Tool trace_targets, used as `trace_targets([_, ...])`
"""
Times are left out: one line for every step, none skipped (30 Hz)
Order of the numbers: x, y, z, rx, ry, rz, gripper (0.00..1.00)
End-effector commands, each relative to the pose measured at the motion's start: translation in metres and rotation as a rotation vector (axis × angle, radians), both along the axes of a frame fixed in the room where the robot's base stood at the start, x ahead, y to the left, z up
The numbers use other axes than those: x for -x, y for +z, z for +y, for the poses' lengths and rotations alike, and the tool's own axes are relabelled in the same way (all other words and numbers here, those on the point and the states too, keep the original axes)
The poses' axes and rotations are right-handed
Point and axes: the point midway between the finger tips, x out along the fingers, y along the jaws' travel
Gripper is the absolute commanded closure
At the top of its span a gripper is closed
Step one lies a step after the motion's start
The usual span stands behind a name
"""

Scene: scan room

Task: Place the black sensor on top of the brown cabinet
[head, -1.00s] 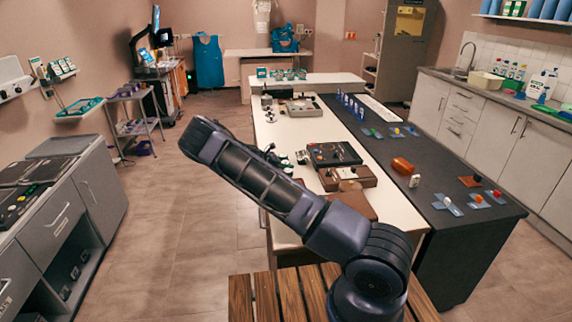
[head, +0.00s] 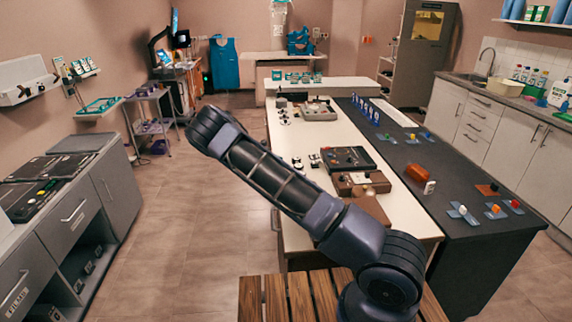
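My arm reaches from the lower right up to the left, in front of the white table (head: 330,135). No gripper fingers show in the head view. I cannot pick out the black sensor with certainty; several small dark items (head: 298,163) lie on the white table beside the arm, too small to tell apart. A tall brownish-grey cabinet (head: 421,55) with an orange-lit window stands at the back right, but I cannot tell whether it is the brown cabinet. A brown box-shaped device (head: 348,187) sits on the white table, next to a black panel with knobs (head: 350,157).
A dark worktop (head: 455,185) adjoins the white table, with an orange block (head: 418,172) and small coloured items. Grey drawer cabinets (head: 70,215) stand at the left. Wooden slats (head: 275,298) lie below my arm. The floor (head: 200,200) between is clear.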

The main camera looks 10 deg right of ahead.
Motion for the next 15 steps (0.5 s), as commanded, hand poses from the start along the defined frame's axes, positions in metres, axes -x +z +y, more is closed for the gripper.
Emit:
trace_targets([0.000,0.001,0.003,0.000,0.000,0.000,0.47])
trace_targets([0.001,0.002,0.004,0.000,0.001,-0.001,0.47])
trace_targets([0.001,0.002,0.005,0.000,0.001,-0.001,0.47])
trace_targets([0.001,0.003,0.005,0.000,0.001,-0.001,0.47])
trace_targets([0.001,0.003,0.005,-0.001,0.000,-0.001,0.47])
trace_targets([0.001,0.004,0.004,-0.004,-0.003,-0.002,0.47])
trace_targets([0.002,0.005,0.003,-0.009,-0.008,-0.005,0.47])
trace_targets([0.002,0.007,0.000,-0.016,-0.015,-0.007,0.47])
trace_targets([0.004,0.010,-0.004,-0.030,-0.028,-0.012,0.47])
trace_targets([0.005,0.013,-0.007,-0.044,-0.039,-0.017,0.47])
trace_targets([0.007,0.017,-0.011,-0.061,-0.053,-0.023,0.47])
trace_targets([0.010,0.022,-0.018,-0.087,-0.075,-0.033,0.47])
trace_targets([0.012,0.027,-0.025,-0.107,-0.095,-0.041,0.47])
trace_targets([0.015,0.032,-0.030,-0.130,-0.114,-0.050,0.47])
trace_targets([0.019,0.038,-0.038,-0.162,-0.143,-0.062,0.47])
